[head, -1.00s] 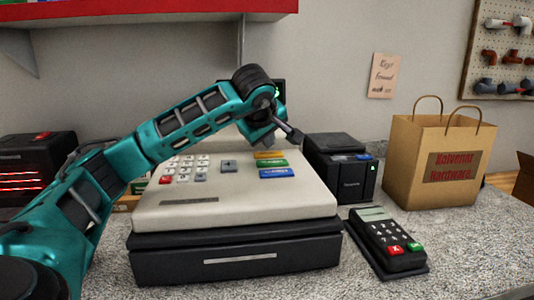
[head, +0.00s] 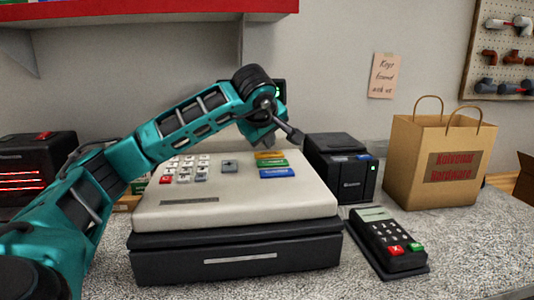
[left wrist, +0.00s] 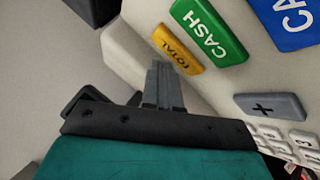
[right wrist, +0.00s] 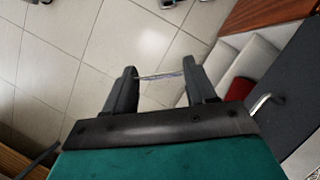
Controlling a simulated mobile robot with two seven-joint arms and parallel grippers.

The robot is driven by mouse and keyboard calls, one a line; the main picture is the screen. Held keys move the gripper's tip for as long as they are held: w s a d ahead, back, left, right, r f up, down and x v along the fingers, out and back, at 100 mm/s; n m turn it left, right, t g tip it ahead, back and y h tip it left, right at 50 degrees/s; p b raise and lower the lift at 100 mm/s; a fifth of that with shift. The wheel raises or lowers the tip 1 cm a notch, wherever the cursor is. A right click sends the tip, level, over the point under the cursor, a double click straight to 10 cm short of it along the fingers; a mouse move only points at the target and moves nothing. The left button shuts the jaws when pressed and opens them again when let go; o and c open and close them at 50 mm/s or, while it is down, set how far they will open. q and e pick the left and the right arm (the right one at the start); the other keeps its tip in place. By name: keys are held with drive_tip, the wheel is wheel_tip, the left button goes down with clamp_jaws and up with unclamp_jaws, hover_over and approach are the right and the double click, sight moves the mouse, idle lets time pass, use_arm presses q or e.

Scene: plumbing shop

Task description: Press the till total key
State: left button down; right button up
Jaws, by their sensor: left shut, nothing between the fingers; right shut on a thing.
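The till (head: 235,205) stands on the counter with its keys on its sloping top. The yellow total key (head: 270,155) is at the top of the right-hand column, above a green key (head: 273,163) and a blue key (head: 277,173). In the left wrist view the total key (left wrist: 176,48) lies just past my left gripper's fingertips (left wrist: 160,66). That gripper is shut and empty; I cannot tell whether it touches the key. In the head view its fingertips are hard to make out. My right gripper (right wrist: 160,76) is shut on a thin, pale thing above the floor.
A black printer (head: 342,167) stands right of the till, with a card terminal (head: 388,240) in front of it. A paper bag (head: 436,165) is farther right. A black device with red lights (head: 35,165) is at the left. A red shelf (head: 140,10) hangs above.

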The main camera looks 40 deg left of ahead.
sight(267, 155)
use_arm(q)
drive_tip(key=shift+f, duration=0.15)
drive_tip(key=shift+f, duration=0.25)
use_arm(e)
drive_tip(key=shift+f, duration=0.1)
use_arm(q)
drive_tip(key=shift+f, duration=0.1)
idle(0.4)
drive_tip(key=shift+r+p, duration=0.55)
use_arm(e)
drive_tip(key=shift+r, duration=0.6)
drive_tip(key=shift+r, duration=0.1)
